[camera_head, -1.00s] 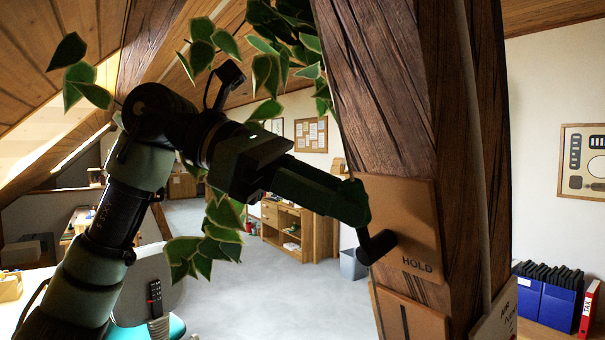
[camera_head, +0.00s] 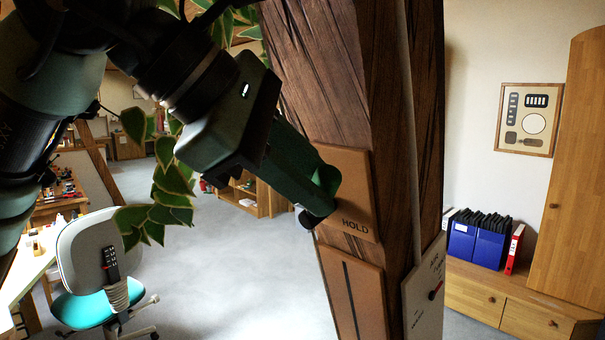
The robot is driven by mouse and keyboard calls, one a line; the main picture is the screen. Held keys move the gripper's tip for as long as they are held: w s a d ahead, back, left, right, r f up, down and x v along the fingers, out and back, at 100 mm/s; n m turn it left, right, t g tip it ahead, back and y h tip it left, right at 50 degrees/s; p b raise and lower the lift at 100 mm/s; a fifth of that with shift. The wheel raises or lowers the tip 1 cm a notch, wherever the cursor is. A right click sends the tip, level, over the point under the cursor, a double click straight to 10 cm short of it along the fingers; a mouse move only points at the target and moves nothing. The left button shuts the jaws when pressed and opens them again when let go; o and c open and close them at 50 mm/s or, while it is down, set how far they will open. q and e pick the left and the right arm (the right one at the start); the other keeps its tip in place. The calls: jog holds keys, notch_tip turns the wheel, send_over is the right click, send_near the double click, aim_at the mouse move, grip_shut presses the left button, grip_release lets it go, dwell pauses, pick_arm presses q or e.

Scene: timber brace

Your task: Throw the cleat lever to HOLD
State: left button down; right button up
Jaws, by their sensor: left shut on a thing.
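The cleat lever (camera_head: 310,217) is a dark bar with a rounded end, low on a brown plate (camera_head: 355,190) fixed to the timber post. The word HOLD is printed at the plate's lower part, just right of the lever's end. My left gripper (camera_head: 322,190) comes in from the upper left and is shut on the lever. Its green fingers hide most of the lever and its pivot. My right gripper is not in view.
The wooden post (camera_head: 330,80) stands upright in front of me. Leaves (camera_head: 160,190) hang beside my left arm. An office chair (camera_head: 95,255) stands lower left.

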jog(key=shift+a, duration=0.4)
pick_arm(q)
jog(key=c, duration=1.5)
grip_release()
jog(key=shift+o, duration=0.2)
jog(key=shift+d, duration=0.1)
jog(key=shift+s, duration=0.1)
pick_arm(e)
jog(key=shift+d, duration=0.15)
pick_arm(q)
jog(key=b+v, duration=0.1)
jog(key=v, duration=0.6)
jog(key=shift+s+a+r+b, duration=0.2)
jog(key=shift+a+r+b, duration=0.05)
jog(key=shift+b, duration=0.1)
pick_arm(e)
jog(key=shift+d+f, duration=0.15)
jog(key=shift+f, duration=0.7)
